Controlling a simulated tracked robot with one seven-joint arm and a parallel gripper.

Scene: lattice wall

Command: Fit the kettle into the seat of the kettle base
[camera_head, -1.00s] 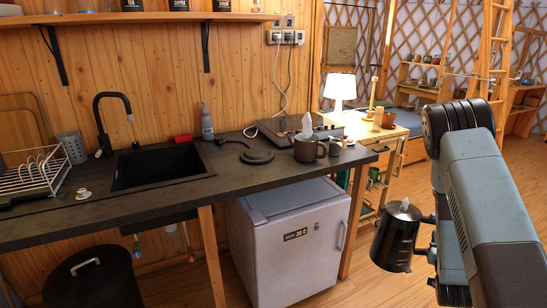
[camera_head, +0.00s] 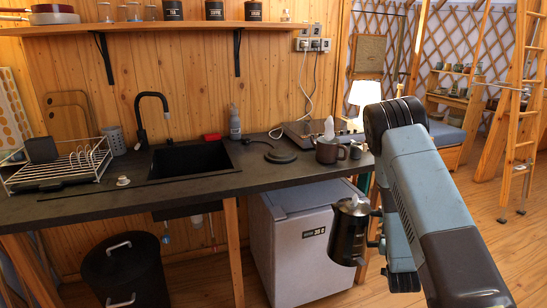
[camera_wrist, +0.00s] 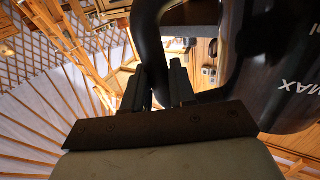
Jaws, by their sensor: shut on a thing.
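The kettle (camera_head: 346,232) is dark and shiny with a metallic lid. It hangs roughly upright in front of the small fridge, below the counter top's level in the picture. My gripper (camera_head: 377,229) is shut on its handle at the right side, and the kettle body (camera_wrist: 285,70) fills the upper right of the wrist view. In that view my gripper (camera_wrist: 158,85) has its fingers around the black handle (camera_wrist: 150,45). The kettle base (camera_head: 281,156) is a flat black disc with a cord on the counter. The kettle is apart from it.
The dark counter (camera_head: 215,183) carries a sink (camera_head: 190,160), a dish rack (camera_head: 60,165), a grey bottle (camera_head: 235,122) and a hot plate (camera_head: 312,132). A brown mug (camera_head: 329,151) stands just right of the base. The white fridge (camera_head: 300,250) is below the counter.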

